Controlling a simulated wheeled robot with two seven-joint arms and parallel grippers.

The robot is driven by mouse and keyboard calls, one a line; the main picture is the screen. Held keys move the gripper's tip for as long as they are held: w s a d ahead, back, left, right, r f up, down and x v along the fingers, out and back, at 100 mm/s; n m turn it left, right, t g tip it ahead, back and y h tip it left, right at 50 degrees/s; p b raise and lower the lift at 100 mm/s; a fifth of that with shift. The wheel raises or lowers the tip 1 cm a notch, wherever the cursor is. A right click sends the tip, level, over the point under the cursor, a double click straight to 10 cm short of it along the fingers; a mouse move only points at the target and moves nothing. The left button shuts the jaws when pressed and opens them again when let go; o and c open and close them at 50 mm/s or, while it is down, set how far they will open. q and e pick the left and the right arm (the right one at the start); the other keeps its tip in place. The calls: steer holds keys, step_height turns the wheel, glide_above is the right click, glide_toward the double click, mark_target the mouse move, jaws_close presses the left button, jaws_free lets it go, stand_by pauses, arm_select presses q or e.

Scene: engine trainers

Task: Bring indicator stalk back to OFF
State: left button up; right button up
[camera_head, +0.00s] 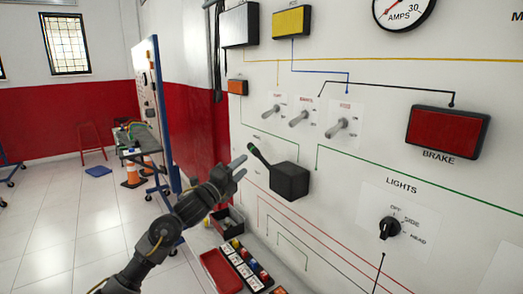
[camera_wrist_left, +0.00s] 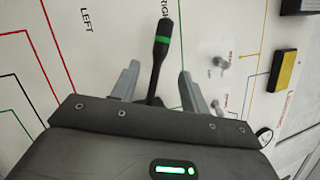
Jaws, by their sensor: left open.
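The indicator stalk (camera_head: 263,158) is a black lever with a green band, sticking out up and left from a black box (camera_head: 288,181) on the white panel. My left gripper (camera_head: 242,167) is open beside the stalk, just left of the box. In the left wrist view, the stalk (camera_wrist_left: 160,48) stands between the two open fingers (camera_wrist_left: 158,85), its tip reaching beyond them. My right gripper is not in view.
Toggle switches (camera_head: 300,118) sit on the panel above the stalk. A lights knob (camera_head: 389,228) and a red brake lamp (camera_head: 447,131) are to the right. A red tray (camera_head: 221,270) and parts lie below. The floor at left is open, with a cone (camera_head: 132,174).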

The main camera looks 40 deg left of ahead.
mark_target(252, 152)
arm_select(q)
steer(key=p+x, duration=0.1)
steer(key=x, duration=0.1)
steer(key=a+p+x, duration=0.1)
steer(key=x, duration=0.2)
steer(key=p+x, duration=0.1)
steer(key=x, duration=0.2)
steer(key=shift+a+r, duration=0.25)
steer(key=shift+r, duration=0.1)
steer(key=shift+w, duration=0.5)
jaws_close()
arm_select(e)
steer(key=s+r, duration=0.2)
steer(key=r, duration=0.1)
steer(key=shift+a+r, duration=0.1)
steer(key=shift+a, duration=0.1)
